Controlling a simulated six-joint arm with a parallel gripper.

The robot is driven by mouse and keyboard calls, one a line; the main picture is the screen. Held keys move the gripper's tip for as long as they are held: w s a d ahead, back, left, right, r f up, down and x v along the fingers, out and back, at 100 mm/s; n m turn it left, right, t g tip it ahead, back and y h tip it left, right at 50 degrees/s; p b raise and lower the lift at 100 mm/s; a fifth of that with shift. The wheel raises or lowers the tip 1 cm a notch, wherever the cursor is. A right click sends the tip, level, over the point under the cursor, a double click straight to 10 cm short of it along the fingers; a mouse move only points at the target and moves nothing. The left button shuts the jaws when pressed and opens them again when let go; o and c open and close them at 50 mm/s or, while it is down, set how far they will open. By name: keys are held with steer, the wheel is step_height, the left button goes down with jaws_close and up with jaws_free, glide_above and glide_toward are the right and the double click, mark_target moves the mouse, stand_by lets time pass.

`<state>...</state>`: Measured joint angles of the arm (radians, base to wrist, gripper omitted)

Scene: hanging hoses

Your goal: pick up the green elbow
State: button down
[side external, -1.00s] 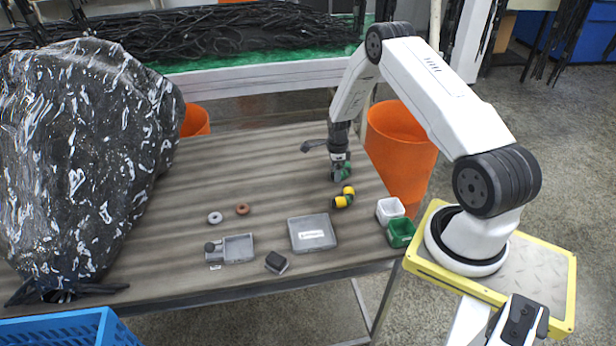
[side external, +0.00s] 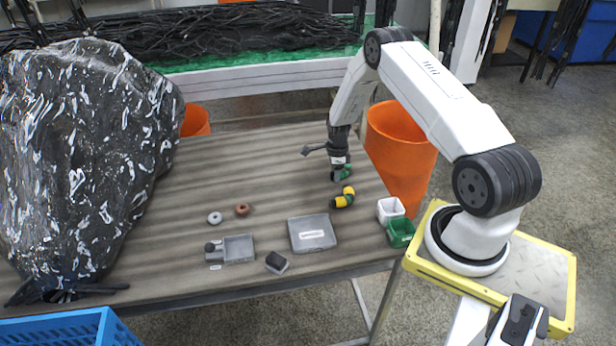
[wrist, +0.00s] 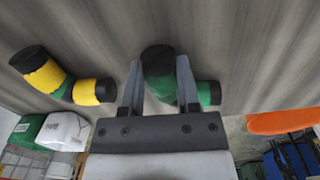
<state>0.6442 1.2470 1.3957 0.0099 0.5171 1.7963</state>
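The green elbow (wrist: 160,77), with black ends, lies on the table between the fingers of my gripper (wrist: 160,82) in the wrist view. One finger is on each side of it. The right finger is close against it, and a narrow gap seems to show at the left finger. My gripper looks open around it; firm contact cannot be seen. In the side external view my gripper (side external: 341,174) points down at the table's right part, and the green elbow (side external: 347,172) shows partly behind it.
A yellow elbow with black ends (side external: 343,198) lies close by, nearer the camera. White (side external: 390,209) and green (side external: 401,233) bins stand at the table's right edge.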

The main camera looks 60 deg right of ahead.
steer(key=shift+r, duration=0.15)
steer(key=shift+r, duration=0.8)
steer(key=s+a+r, duration=0.7)
steer(key=s+r, duration=0.4)
steer(key=s, duration=0.1)
steer(key=shift+a, duration=0.1)
stand_by(0.6)
